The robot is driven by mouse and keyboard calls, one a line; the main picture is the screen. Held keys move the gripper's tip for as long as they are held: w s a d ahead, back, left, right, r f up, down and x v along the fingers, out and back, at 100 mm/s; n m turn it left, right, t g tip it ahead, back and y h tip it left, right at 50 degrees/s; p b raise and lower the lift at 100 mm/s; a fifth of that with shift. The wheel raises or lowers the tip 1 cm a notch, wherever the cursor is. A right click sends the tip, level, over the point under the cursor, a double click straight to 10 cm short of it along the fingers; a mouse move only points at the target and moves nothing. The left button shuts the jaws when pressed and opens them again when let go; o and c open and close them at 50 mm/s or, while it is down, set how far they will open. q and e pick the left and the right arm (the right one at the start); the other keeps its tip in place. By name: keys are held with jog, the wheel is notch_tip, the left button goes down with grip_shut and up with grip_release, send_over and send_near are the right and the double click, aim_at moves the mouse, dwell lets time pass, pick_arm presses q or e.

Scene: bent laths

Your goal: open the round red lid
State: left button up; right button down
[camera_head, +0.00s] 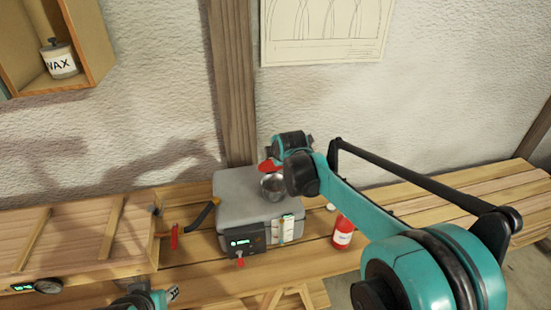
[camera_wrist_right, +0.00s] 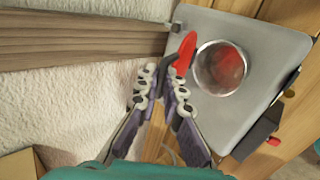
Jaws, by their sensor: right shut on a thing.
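The round red lid (camera_head: 268,166) stands tilted up at the back left of the round opening (camera_head: 273,187) in the grey box (camera_head: 232,208). The opening is uncovered, with a shiny rim. In the right wrist view the lid (camera_wrist_right: 186,52) shows nearly edge-on beside the opening (camera_wrist_right: 220,68), which looks reddish inside. My right gripper (camera_wrist_right: 168,76) is shut on the lid at its dark grip; the fingers partly hide the contact. My left gripper (camera_head: 172,294) is low at the bottom edge of the head view, away from the box; its fingers are too small to read.
A red bottle (camera_head: 343,233) stands right of the box. A black-handled tool (camera_head: 205,213) and a red clamp (camera_head: 174,237) are at its left. The wall and wooden post (camera_head: 233,80) rise close behind. The bench at the far right (camera_head: 490,185) is clear.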

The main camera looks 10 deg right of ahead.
jog(key=shift+w+r, duration=0.2)
jog(key=shift+w, duration=0.4)
jog(key=shift+w+r, duration=0.15)
jog(key=shift+w, duration=0.4)
jog(key=w, duration=0.6)
jog(key=shift+w, duration=0.2)
jog(key=c, duration=1.3)
grip_release()
jog(key=p+v, duration=0.4)
jog(key=v, duration=0.5)
jog(key=shift+s, duration=0.1)
